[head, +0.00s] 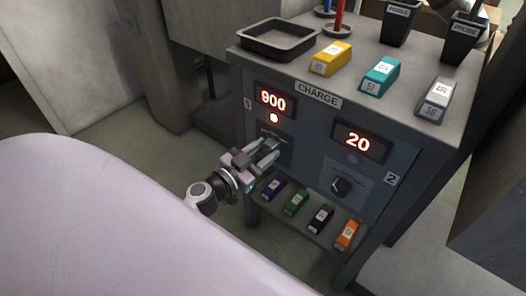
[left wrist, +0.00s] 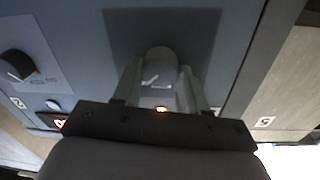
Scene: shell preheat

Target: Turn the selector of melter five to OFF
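The charge cabinet (head: 315,118) has two melter panels. The one marked 5 shows a lit 900 display (head: 272,100) with a lit lamp (head: 273,118) below it. My left gripper (head: 272,150) is at this panel, under the display, and its hand hides the selector in the head view. In the left wrist view the grey selector knob (left wrist: 158,66) with a white mark stands between the two fingers. The fingers lie close along both its sides; whether they press on it is unclear. The selector's setting cannot be read. My right gripper is not in view.
Melter two has a 20 display (head: 358,142) and a dark knob (head: 342,187), which also shows in the left wrist view (left wrist: 18,66). Several coloured blocks lie on the lower shelf (head: 330,238). A dark tray (head: 278,40), blocks and cups stand on top.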

